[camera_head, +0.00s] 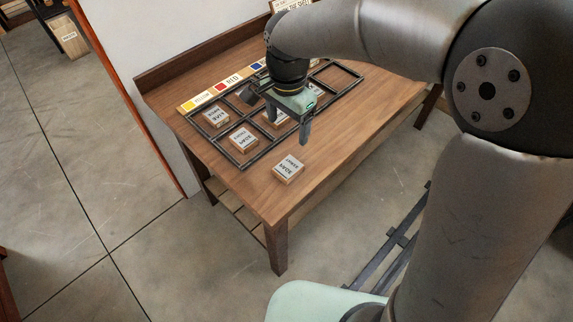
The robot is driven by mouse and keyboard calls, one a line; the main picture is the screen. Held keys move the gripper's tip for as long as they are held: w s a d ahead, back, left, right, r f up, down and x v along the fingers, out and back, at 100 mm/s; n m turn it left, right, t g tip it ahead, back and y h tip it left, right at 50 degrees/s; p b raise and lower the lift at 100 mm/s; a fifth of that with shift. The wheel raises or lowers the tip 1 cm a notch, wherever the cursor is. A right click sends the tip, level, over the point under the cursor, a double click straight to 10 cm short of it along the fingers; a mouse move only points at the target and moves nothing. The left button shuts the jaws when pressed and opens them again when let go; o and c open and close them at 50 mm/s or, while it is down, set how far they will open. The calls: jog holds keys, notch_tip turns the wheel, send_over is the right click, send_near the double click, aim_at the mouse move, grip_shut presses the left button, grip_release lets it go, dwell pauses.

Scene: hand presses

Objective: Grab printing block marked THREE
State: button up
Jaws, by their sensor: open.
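Pale wooden printing blocks with printed tops are on the table. One block (288,169) lies outside the black grid frame, near the table's front edge. Inside the grid are a left block (215,117) and a front block (243,139). Another block (268,121) is partly hidden by my gripper, and one more behind it is mostly hidden. The lettering is small and turned around, so I cannot tell which block reads THREE. My gripper (288,125) points down above the grid, open, with nothing seen between its fingers. It is behind the loose block and apart from it.
The black grid frame (262,156) covers much of the wooden table (347,128). A strip with colour patches and labels (222,82) lies along its back. The table's front right is clear. A raised board (205,48) runs along the back edge. A labelled box (70,42) stands far left.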

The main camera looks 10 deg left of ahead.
send_over(288, 167)
notch_tip(288, 167, down, 10)
jog(key=shift+w+d+f+p, duration=0.1)
jog(key=shift+w+p, duration=0.05)
jog(key=shift+p, duration=0.2)
jog(key=shift+f+p, duration=0.45)
jog(key=shift+f, duration=2.45)
jog(key=c, duration=1.1)
